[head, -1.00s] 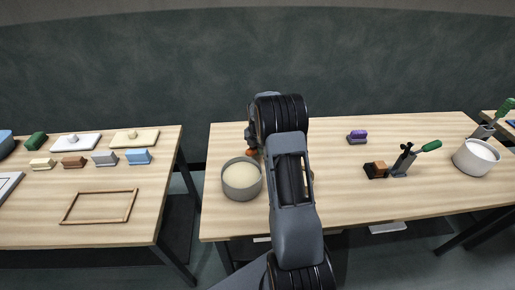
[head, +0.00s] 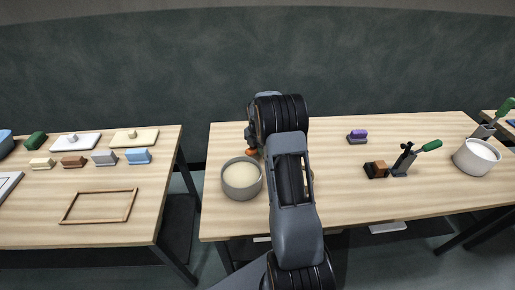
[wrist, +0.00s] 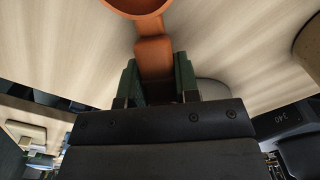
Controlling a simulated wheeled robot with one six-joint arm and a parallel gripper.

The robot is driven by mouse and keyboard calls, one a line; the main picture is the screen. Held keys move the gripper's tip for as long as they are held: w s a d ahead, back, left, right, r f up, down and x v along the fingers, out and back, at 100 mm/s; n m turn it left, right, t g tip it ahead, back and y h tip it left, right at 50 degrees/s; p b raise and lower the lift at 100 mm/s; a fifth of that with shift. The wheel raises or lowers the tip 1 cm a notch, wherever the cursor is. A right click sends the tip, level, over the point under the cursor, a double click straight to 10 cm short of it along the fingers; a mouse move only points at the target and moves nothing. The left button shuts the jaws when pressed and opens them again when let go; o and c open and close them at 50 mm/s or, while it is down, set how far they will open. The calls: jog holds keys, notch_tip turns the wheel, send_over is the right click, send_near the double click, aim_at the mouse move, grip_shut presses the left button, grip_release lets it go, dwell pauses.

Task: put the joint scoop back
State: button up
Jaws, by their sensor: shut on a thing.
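The orange scoop, which I take for the joint scoop, has its handle (wrist: 153,56) between the green jaws of my gripper (wrist: 158,82) in the wrist view. Its round bowl is cut off by the top edge of that view. In the head view only a small orange part (head: 252,152) of it shows, just behind the grey tub (head: 241,193) of cream powder. My gripper is shut on the scoop, and my arm hides much of it in the head view.
On the same table stand a purple-topped block (head: 357,136), a dark and orange block (head: 376,170), a dark stand (head: 402,163) with a green-handled tool, and a second tub (head: 474,164) of white powder. A left table (head: 100,228) holds several blocks and a wooden frame (head: 99,206).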

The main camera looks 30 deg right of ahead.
jog(key=shift+f+b, duration=0.45)
jog(key=shift+f, duration=0.2)
dwell(0.5)
jog(key=o, duration=1.1)
jog(key=shift+r, duration=0.15)
jog(key=shift+r+p, duration=2.5)
jog(key=shift+r, duration=1.4)
notch_tip(320, 180, up, 14)
jog(key=shift+f+b, duration=0.1)
jog(key=shift+b, duration=0.5)
